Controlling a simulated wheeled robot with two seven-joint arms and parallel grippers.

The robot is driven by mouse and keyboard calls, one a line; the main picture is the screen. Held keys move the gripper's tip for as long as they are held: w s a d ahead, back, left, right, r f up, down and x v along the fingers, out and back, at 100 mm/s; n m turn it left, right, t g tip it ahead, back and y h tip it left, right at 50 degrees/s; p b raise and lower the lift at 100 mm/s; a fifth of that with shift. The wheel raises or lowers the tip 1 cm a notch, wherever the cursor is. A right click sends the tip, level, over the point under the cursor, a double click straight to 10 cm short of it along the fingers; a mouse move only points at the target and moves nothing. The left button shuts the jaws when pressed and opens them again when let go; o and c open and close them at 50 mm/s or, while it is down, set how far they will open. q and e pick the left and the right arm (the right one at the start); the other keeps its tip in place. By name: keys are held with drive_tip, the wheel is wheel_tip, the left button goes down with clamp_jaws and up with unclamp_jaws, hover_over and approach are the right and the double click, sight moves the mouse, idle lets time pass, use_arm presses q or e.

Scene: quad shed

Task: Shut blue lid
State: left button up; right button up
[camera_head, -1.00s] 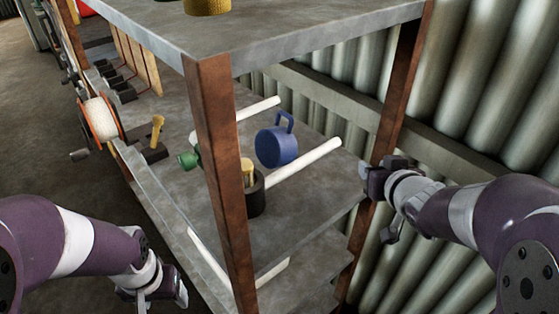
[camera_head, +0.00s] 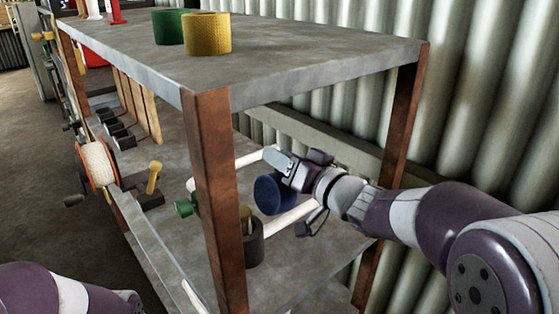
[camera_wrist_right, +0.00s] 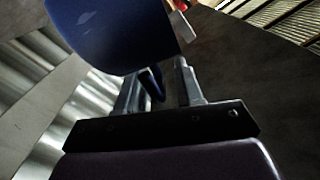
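The blue lid (camera_head: 270,195) is a round, dark blue piece at the near end of the shelf unit's middle level. Its loop handle is hidden behind my right gripper in the head view. My right gripper (camera_head: 287,174) is at the lid's upper right side. In the right wrist view the lid (camera_wrist_right: 112,32) fills the upper middle, just beyond the fingers. A dark blue part, seemingly the handle (camera_wrist_right: 157,85), shows between the two fingers, which stand apart. I cannot tell whether they touch it. My left arm shows only at the lower left edge, with its gripper out of frame.
A rusty post (camera_head: 214,200) stands in front of the shelf. A dark cup (camera_head: 250,243), a green piece (camera_head: 184,208) and white rails (camera_head: 290,218) lie around the lid. The top shelf (camera_head: 330,65) overhangs, carrying yellow (camera_head: 208,33) and green rolls. A corrugated wall stands behind.

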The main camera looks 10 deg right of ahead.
drive_tip(key=shift+w+a, duration=0.3)
drive_tip(key=shift+w, duration=0.1)
clamp_jaws()
drive_tip(key=shift+s+a+r+n, duration=0.25)
drive_tip(key=shift+s+a+n, duration=0.1)
drive_tip(key=shift+a+n, duration=0.15)
drive_tip(key=shift+s+a+r+n, duration=0.2)
drive_tip(key=shift+s+a+n, duration=0.15)
drive_tip(key=shift+n, duration=0.25)
drive_tip(key=shift+s+a+r+n+b, duration=0.1)
drive_tip(key=shift+s+a+n+b, duration=0.5)
drive_tip(key=shift+a+n, duration=0.35)
drive_tip(key=shift+s+a+r+n+b, duration=0.1)
drive_tip(key=shift+s+a+n+b, duration=0.55)
drive_tip(key=shift+a, duration=0.5)
